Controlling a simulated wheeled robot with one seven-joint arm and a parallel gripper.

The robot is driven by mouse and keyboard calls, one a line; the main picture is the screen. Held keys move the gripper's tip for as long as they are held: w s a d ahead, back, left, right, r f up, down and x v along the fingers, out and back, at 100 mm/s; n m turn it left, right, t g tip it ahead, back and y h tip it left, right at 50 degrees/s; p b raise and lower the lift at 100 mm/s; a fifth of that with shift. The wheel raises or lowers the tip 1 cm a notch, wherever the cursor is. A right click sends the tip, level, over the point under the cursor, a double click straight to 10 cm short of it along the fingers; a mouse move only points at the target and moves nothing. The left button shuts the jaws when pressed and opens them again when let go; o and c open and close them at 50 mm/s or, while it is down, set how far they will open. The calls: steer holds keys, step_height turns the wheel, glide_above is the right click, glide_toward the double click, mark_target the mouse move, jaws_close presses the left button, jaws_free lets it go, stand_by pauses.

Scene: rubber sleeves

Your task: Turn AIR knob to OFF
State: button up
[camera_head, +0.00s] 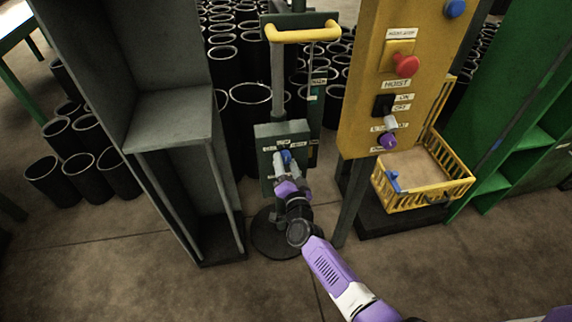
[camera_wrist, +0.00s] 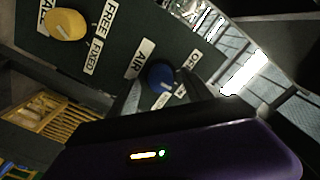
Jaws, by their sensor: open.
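The AIR knob is a round blue knob (camera_wrist: 161,76) on a dark green panel, next to a white AIR label (camera_wrist: 139,59). An OFF label (camera_wrist: 193,61) sits on its other side, with smaller labels below it. In the head view the blue knob (camera_head: 286,156) shows on the panel (camera_head: 270,133) of the stand. My gripper (camera_head: 283,164) reaches up to the panel. In the wrist view its open fingers lie on either side of the blue knob; I cannot tell whether they touch it. The knob's exact setting is unclear.
A yellow knob (camera_wrist: 65,24) with FREE and FIXED labels shares the panel. A yellow hoist board (camera_head: 370,90) with a red button (camera_head: 405,65) stands at right, above a yellow crate (camera_head: 440,193). A grey shelf (camera_head: 170,119) stands close at left.

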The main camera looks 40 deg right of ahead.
steer(key=shift+w+d, duration=0.25)
steer(key=shift+w, duration=0.1)
jaws_close()
steer(key=shift+r, duration=0.1)
steer(key=n+p, duration=0.3)
steer(key=shift+n, duration=0.4)
steer(key=shift+n+p, duration=1.2)
steer(key=shift+n, duration=1.4)
